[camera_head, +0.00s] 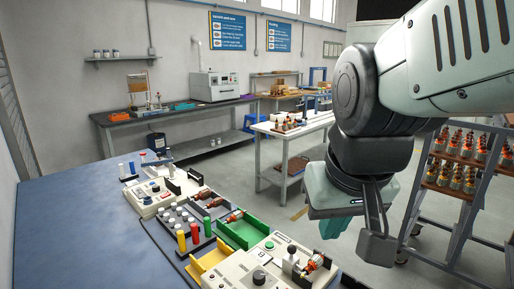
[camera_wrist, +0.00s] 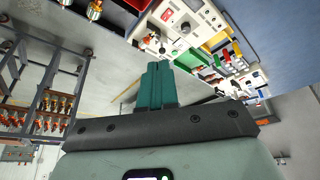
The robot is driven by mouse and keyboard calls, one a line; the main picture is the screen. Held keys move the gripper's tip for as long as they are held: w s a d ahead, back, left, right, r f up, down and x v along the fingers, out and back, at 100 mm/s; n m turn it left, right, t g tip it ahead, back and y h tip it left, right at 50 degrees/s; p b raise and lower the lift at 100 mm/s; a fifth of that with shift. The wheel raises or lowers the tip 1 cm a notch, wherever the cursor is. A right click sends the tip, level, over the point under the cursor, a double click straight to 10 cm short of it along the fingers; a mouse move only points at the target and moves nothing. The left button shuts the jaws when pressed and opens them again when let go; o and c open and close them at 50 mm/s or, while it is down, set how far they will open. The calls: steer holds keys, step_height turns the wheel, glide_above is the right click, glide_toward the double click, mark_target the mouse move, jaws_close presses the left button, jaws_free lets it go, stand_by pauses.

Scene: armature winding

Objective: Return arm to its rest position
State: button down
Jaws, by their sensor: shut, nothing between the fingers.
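My gripper (camera_head: 377,246) hangs in the air at the right of the head view, pointing down, clear of the blue-topped bench (camera_head: 85,230). Its fingers also show in the wrist view (camera_wrist: 155,75) as teal bars pressed together with nothing between them. My arm comes in from the upper right. The near winding machine (camera_head: 238,274) stands on the bench to the left of my gripper. An armature (camera_head: 314,262) with orange windings sits at that machine's right end. The gripper touches nothing that I can see.
A green tray (camera_head: 262,240) holding an armature, a yellow tray (camera_head: 197,268) and a second machine (camera_head: 148,196) stand on the bench. A rack (camera_head: 447,214) of several armatures stands at the right, near my arm. A white table (camera_head: 275,134) stands behind. Open floor lies between.

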steer(key=s+r+t, duration=0.1)
steer(key=s+r, duration=0.1)
steer(key=s, duration=0.4)
steer(key=shift+s+d+r+m, duration=0.15)
steer(key=shift+s+d+m, duration=0.05)
steer(key=shift+d+m, duration=0.15)
stand_by(0.4)
